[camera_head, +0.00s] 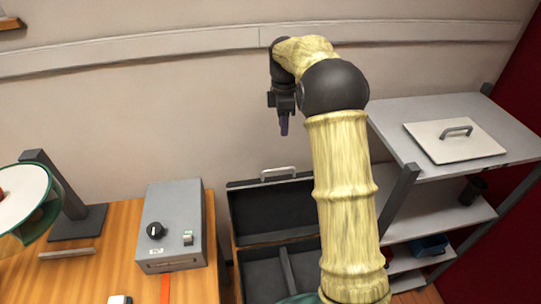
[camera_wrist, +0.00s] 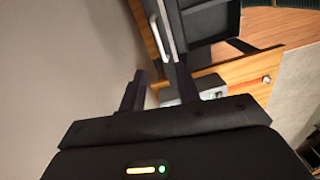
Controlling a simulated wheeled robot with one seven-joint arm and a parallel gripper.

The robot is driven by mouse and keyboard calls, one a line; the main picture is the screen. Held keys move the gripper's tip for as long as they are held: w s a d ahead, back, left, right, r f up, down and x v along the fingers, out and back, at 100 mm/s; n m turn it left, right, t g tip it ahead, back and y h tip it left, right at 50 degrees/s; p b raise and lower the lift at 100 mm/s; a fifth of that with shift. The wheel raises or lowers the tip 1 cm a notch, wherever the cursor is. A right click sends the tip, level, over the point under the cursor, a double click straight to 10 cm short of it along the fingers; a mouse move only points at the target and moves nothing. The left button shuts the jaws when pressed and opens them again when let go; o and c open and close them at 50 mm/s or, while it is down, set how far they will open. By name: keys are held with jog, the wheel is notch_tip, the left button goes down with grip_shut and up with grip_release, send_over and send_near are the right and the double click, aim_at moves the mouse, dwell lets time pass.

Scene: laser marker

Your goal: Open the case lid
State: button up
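The case (camera_head: 262,272) stands open beside the wooden table, with its dark divided inside showing. Its lid (camera_head: 262,212) stands upright at the back near the wall, with a pale handle (camera_head: 278,172) on its top edge. My gripper (camera_head: 284,128) hangs above the lid, fingers down, clear of the handle. In the wrist view the fingers (camera_wrist: 160,76) are apart with nothing between them. The handle (camera_wrist: 162,32) and the dark lid (camera_wrist: 212,18) show beyond the fingertips. My arm hides the case's right side in the head view.
A grey control box (camera_head: 172,222) with a knob and switch stands on the wooden table (camera_head: 110,265), left of the case. A grey shelf rack (camera_head: 395,125) stands at right with a pale handled plate (camera_head: 452,141) on top. The wall is close behind.

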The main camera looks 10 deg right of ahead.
jog(key=shift+n, duration=0.5)
notch_tip(320, 180, down, 16)
jog(key=p, duration=0.4)
jog(key=shift+a+r+p, duration=0.1)
jog(key=shift+r+p, duration=0.1)
jog(key=shift+p, duration=0.1)
jog(key=shift+s+a+f, duration=0.1)
jog(key=shift+a+f, duration=0.15)
jog(key=shift+f, duration=0.2)
jog(key=shift+a, duration=0.2)
jog(key=shift+d, duration=0.25)
grip_shut()
